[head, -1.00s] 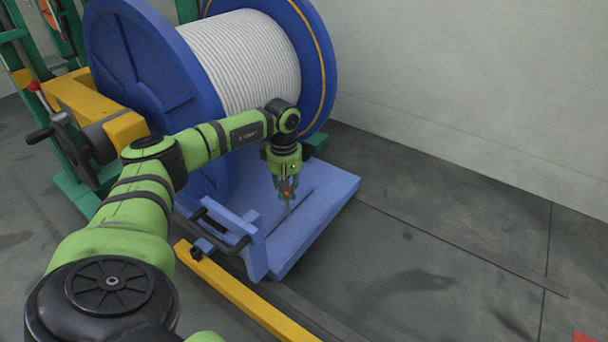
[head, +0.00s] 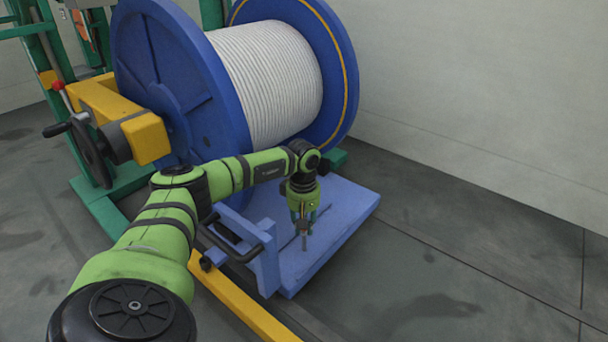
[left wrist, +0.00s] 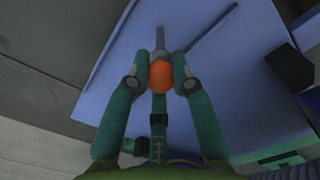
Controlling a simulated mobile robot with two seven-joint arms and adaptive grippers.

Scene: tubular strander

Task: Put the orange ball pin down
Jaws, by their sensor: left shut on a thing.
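My left gripper (head: 304,222) is shut on the orange ball pin, gripping it at its ball. In the left wrist view, the orange ball (left wrist: 160,75) sits between the two green fingers, and its grey shaft points away from the gripper. In the head view, the grey shaft (head: 304,242) points downward over the blue platform (head: 345,210). I cannot tell whether the tip touches the platform. The ball is mostly hidden by the fingers in the head view. My right gripper is not in view.
A thin dark line, slot or rod, runs across the platform near the pin. A large blue reel (head: 170,90) with white cable stands behind. A black handle (head: 232,240) rises at the platform's left end, near a yellow floor bar (head: 240,305). Floor to the right is clear.

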